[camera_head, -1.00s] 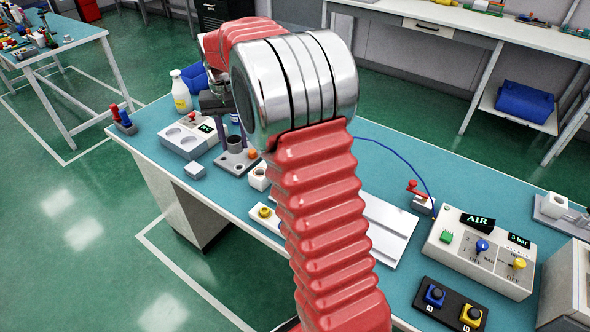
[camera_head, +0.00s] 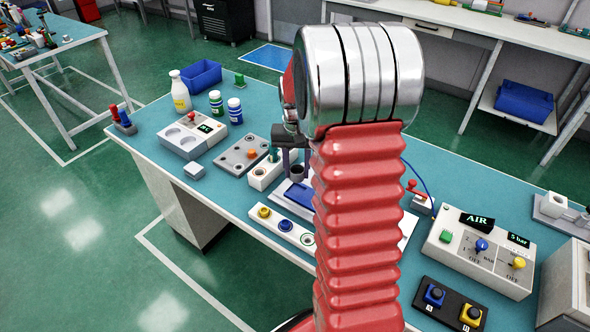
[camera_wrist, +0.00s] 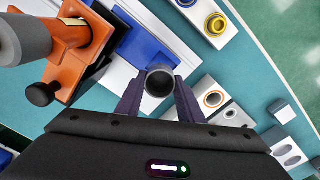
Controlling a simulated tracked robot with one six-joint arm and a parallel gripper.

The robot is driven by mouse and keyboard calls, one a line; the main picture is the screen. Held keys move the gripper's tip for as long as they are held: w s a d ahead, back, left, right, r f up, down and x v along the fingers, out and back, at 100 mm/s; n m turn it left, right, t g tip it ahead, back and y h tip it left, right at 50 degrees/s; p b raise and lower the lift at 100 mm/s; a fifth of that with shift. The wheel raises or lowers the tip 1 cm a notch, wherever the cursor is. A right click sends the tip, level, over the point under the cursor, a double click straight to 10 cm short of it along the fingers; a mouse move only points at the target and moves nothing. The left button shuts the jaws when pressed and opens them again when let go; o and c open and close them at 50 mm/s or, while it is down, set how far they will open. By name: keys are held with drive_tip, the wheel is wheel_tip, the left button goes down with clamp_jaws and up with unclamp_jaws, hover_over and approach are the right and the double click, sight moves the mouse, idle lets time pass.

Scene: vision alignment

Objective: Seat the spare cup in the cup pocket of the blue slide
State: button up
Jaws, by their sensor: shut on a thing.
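The spare cup is a small dark grey cylinder with an open top (camera_head: 296,173). My gripper (camera_head: 294,165) is shut on it, one finger on each side, and holds it upright beside the blue slide (camera_head: 299,194). In the wrist view the cup (camera_wrist: 159,82) sits between the fingertips of my gripper (camera_wrist: 159,90). There the blue slide (camera_wrist: 143,42) lies just beyond the cup on a white base. The cup pocket cannot be made out. My arm hides much of the slide in the head view.
An orange fixture (camera_wrist: 70,42) with a black knob stands close on the left in the wrist view. The AIR box (camera_head: 480,252) stands at the right.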

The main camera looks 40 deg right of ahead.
drive_tip(key=shift+f, duration=0.1)
drive_tip(key=shift+f, duration=1.9)
drive_tip(key=shift+f, duration=0.8)
idle(1.4)
drive_tip(key=o, duration=1.5)
drive_tip(key=shift+w, duration=0.1)
drive_tip(key=shift+r, duration=0.15)
drive_tip(key=shift+r, duration=0.9)
drive_tip(key=shift+w, duration=0.1)
drive_tip(key=shift+w+a+r, duration=0.3)
drive_tip(key=shift+w+r, duration=0.5)
drive_tip(key=shift+r, duration=0.2)
drive_tip(key=shift+w+a+r, duration=0.3)
drive_tip(key=shift+w+r, duration=0.45)
drive_tip(key=shift+r, duration=0.2)
drive_tip(key=shift+w+a+r, duration=0.3)
drive_tip(key=shift+w+r, duration=0.5)
drive_tip(key=shift+r, duration=0.2)
